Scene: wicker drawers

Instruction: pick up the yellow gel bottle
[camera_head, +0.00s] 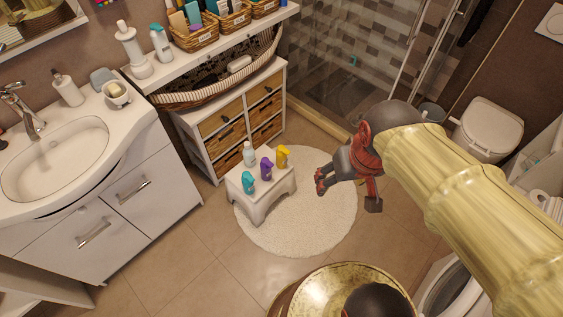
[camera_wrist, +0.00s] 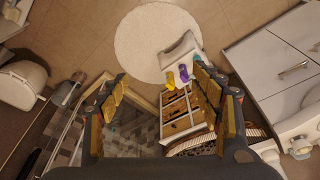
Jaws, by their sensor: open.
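The yellow gel bottle (camera_head: 283,157) stands upright on a small white stool (camera_head: 262,200), at its back right corner. A purple bottle (camera_head: 266,169), a teal bottle (camera_head: 248,182) and a pale clear bottle (camera_head: 249,153) stand on the same stool. My gripper (camera_head: 320,181) is to the right of the stool, apart from the bottles, open and empty. In the wrist view the yellow bottle (camera_wrist: 170,79) shows between the open fingers (camera_wrist: 158,100), beyond them, near the stool (camera_wrist: 180,49).
A round cream rug (camera_head: 320,215) lies under the stool. A white cabinet with wicker drawers (camera_head: 230,137) stands behind it. A sink counter (camera_head: 130,125) is at the left; a toilet (camera_head: 492,130) and glass shower (camera_head: 345,60) are at the right and back.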

